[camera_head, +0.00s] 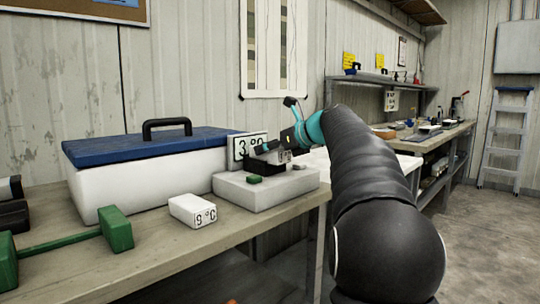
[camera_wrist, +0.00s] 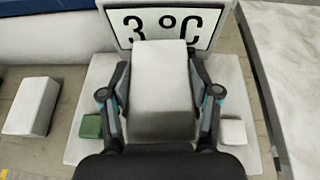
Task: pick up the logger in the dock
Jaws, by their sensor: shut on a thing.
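The logger in the dock is a white box (camera_wrist: 161,85), seen from above in the wrist view between the two fingers of my gripper (camera_wrist: 160,112). The fingers press on its left and right sides. The dock (camera_head: 262,193) is a pale grey slab with a "3 °C" sign (camera_wrist: 176,25) standing at its back. In the head view my gripper (camera_head: 272,157) is low over the dock, and only a small part of the logger (camera_head: 285,156) shows. I cannot tell whether its underside touches the dock.
A green block (camera_wrist: 91,126) and a small white block (camera_wrist: 233,132) sit on the dock beside the fingers.

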